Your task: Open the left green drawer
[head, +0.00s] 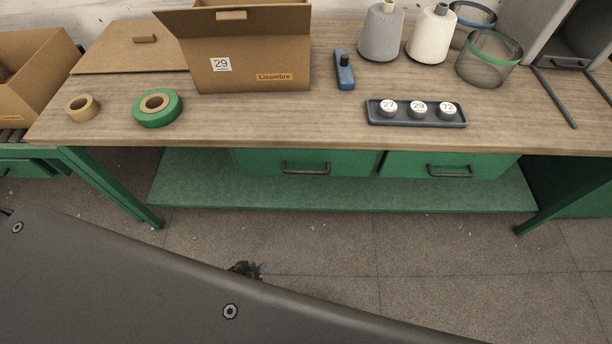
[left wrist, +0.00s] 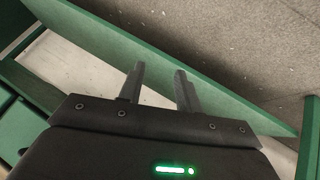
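The left green drawer (head: 258,162) is under the worktop in the head view and looks shut. Its dark bar handle (head: 305,168) is on the front, and the upper edge of the drawer is hidden by the worktop. My left gripper (left wrist: 158,80) shows in the left wrist view with its two fingers apart and nothing between them. It is over green metal parts and floor, and the drawer handle is not seen there. In the head view my arm covers the lower part, and my left gripper is mostly hidden. My right gripper is not in view.
A second green drawer (head: 400,165) with a handle is on the right. A green shelf (head: 340,194) runs below both, between the green bench legs. The worktop (head: 260,125) holds an open carton, tape rolls, yarn cones and a tray of numbered pieces. Floor in front is clear.

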